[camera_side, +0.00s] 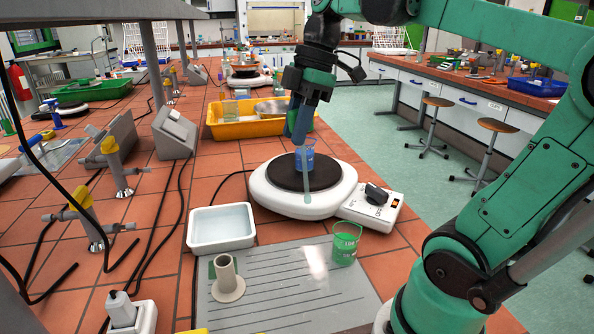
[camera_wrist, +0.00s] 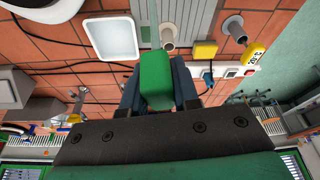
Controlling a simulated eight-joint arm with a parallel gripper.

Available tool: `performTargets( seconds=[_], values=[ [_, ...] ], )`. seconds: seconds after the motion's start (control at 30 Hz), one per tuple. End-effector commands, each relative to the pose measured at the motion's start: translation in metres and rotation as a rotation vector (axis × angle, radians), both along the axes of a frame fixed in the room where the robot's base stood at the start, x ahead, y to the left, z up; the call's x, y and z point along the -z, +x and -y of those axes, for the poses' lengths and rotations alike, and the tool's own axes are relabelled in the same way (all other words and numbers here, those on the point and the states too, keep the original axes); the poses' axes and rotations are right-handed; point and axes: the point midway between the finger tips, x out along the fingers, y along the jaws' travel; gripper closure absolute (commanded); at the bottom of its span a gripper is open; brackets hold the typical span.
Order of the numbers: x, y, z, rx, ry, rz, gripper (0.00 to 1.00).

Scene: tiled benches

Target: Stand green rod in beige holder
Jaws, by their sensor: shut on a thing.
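The green rod (camera_side: 307,187) hangs roughly upright, its pale lower end showing below my gripper (camera_side: 303,135) in the side view. My gripper is shut on it, above and in front of the hotplate. In the wrist view a green block (camera_wrist: 157,82), seemingly the rod's upper part, lies between the fingers. The beige holder (camera_side: 228,277), a short open tube on a round base, stands on the grey mat at lower left of the gripper, well apart from the rod. It also shows in the wrist view (camera_wrist: 168,38). The holder's inside is hard to see.
A white tray (camera_side: 221,228) lies behind the holder. A green cup (camera_side: 345,243) stands at the mat's right. Valves and cables (camera_side: 85,205) are at left. The grey mat (camera_side: 285,285) is mostly clear.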

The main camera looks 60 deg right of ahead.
Motion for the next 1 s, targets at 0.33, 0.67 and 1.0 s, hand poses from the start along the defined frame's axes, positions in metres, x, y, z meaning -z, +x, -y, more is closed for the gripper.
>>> performTargets(
  seconds=[0.33,0.67,1.0],
  values=[
    [0.026,0.066,-0.105,-0.307,0.081,0.035,1.0],
    [0.041,0.071,-0.122,-0.346,0.095,0.039,1.0],
    [0.067,0.071,-0.122,-0.344,0.094,0.039,1.0]
  ],
)
